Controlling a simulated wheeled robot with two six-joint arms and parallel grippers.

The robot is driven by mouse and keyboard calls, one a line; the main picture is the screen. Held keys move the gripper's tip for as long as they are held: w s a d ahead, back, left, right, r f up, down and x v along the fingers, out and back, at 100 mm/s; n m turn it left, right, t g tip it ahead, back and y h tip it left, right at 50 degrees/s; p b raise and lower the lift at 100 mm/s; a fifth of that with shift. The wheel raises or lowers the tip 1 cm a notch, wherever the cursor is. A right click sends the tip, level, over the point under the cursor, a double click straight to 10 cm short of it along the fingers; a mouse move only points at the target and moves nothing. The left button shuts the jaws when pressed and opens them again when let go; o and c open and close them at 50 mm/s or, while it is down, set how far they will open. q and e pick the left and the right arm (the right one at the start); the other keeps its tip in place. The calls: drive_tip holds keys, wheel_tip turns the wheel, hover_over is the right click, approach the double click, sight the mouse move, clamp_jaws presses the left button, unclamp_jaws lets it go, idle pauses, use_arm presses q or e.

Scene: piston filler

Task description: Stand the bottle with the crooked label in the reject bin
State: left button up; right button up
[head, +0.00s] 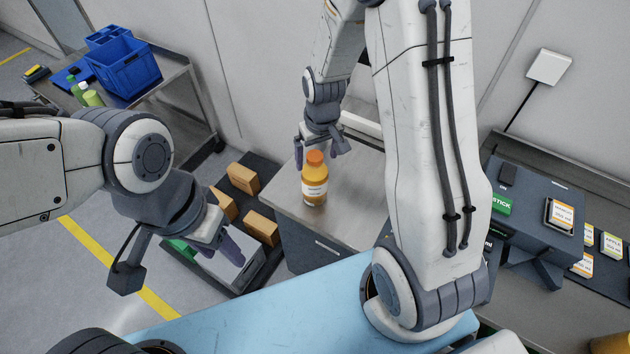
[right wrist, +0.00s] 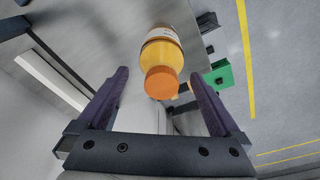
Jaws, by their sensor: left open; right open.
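An orange bottle (head: 315,180) with an orange cap and white label stands upright on a grey worktop (head: 285,203). It also shows in the right wrist view (right wrist: 165,52), cap toward the camera; I cannot tell whether its label is crooked. My right gripper (head: 321,149) is open just behind the bottle; in its wrist view the bottle's cap lies beyond and between the open fingers (right wrist: 163,85), with nothing held. My left gripper (head: 222,243) is open and empty over a grey box, left of the worktop. No bin shows a readable reject marking.
A blue crate (head: 128,68) and green bottles (head: 91,95) are on a metal table (head: 168,82) at the back left. Brown boxes (head: 243,178) and a grey box (head: 236,262) sit on a dark pallet (head: 217,284). A machine (head: 535,220) and labels are at right.

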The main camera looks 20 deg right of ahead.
sight(315, 178)
drive_tip(key=f+p, duration=0.1)
drive_tip(key=f, duration=0.1)
drive_tip(key=w+f+p, duration=0.1)
drive_tip(key=f, duration=0.1)
drive_tip(key=shift+a+f, duration=0.15)
drive_tip(key=shift+f, duration=0.2)
drive_tip(key=shift+w+f, duration=0.1)
drive_tip(key=shift+f, duration=0.45)
clamp_jaws()
